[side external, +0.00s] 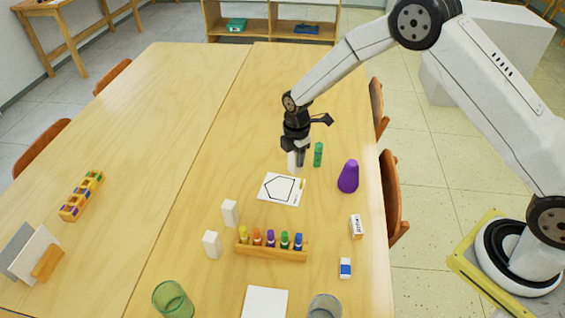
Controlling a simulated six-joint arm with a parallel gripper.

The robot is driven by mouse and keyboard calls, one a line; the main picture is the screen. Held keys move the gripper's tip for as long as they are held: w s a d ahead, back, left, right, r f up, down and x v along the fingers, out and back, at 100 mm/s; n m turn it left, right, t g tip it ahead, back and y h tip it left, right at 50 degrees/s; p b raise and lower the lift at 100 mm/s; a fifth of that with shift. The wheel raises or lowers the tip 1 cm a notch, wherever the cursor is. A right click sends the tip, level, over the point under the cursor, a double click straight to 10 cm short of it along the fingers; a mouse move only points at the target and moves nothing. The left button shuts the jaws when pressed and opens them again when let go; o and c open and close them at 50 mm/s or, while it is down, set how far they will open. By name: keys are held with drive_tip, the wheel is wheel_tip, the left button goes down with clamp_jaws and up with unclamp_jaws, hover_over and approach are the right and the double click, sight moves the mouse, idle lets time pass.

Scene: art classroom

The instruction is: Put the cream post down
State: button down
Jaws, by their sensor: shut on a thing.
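My gripper (296,146) points down over the far side of the pentagon card, shut on a cream post (295,160). The post looks upright, its upper part hidden by the fingers. Its lower end appears just behind the card's far edge; I cannot tell whether it touches the table. The white card (270,199) with a black pentagon outline lies flat on the table. Two similar pale posts stand upright nearer the camera, one (230,213) just left of the marker rack and another (212,244) closer to the front.
A green marker (318,154) stands right of my gripper, with a purple cone (348,177) farther right. A wooden marker rack (270,251), two erasers (356,227) (345,267), a green glass (172,300) and a grey glass (325,308) are nearer. The table's left half is mostly clear.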

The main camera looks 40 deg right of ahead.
drive_tip(key=shift+w+a+f, duration=0.1)
drive_tip(key=shift+w+f, duration=0.9)
drive_tip(key=shift+f, duration=0.25)
drive_tip(key=shift+w+a+f, duration=0.1)
drive_tip(key=shift+w+f, duration=0.9)
drive_tip(key=shift+f, duration=0.2)
drive_tip(key=shift+w+f, duration=0.1)
drive_tip(key=shift+w+f, duration=0.3)
drive_tip(key=shift+f, duration=1.6)
drive_tip(key=shift+f, duration=0.15)
drive_tip(key=shift+c, duration=1.2)
unclamp_jaws()
wheel_tip(320, 180, up, 12)
